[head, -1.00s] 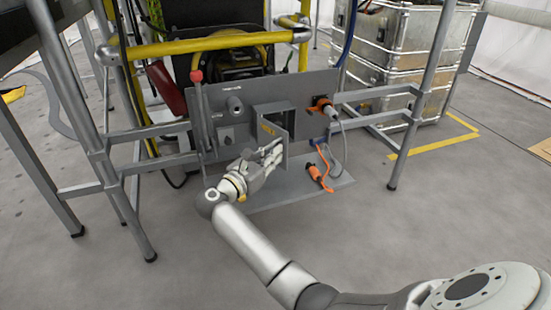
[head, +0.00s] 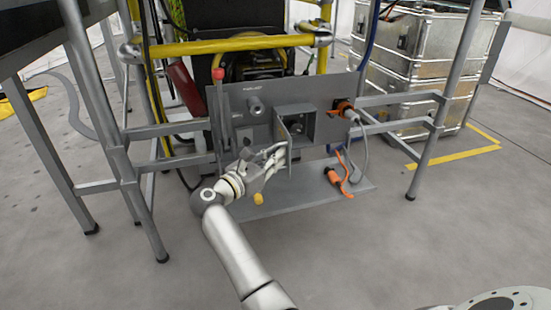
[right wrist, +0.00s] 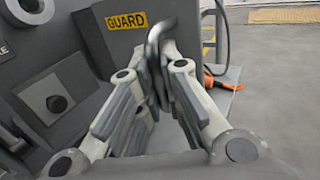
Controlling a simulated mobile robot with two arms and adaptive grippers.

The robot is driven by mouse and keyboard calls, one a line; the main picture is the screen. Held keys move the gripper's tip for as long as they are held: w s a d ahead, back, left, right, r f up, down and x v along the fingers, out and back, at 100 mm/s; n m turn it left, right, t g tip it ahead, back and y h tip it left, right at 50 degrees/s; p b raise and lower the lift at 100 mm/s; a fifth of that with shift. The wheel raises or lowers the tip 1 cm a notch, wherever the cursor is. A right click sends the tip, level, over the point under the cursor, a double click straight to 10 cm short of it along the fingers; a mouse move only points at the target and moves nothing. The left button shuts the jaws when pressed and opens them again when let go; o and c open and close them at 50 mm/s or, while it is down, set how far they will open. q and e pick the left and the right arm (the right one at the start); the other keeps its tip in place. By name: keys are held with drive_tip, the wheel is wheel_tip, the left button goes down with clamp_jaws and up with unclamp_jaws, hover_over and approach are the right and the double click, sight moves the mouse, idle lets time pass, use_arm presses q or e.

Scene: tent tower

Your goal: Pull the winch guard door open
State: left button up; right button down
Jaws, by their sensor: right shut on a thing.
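The grey winch guard door (head: 283,138) stands swung out from the panel (head: 228,101), hinged on the left of its opening, and shows nearly edge-on in the head view. The right wrist view shows its face (right wrist: 98,42) with a yellow GUARD label (right wrist: 126,20) and a bent metal handle (right wrist: 161,36). My right gripper (head: 277,156) is at the door's outer side, and in the wrist view its fingers (right wrist: 168,85) close around the handle. The fingers hide the handle's lower part. My left gripper is out of view.
The square recess (head: 300,122) behind the door is exposed. Right of it are an orange connector (head: 342,106) and a hanging grey cable. An orange-handled item (head: 338,178) lies on the grey shelf (head: 300,197) below.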

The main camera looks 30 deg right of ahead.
drive_tip(key=c, duration=1.8)
unclamp_jaws()
drive_tip(key=shift+c, duration=0.2)
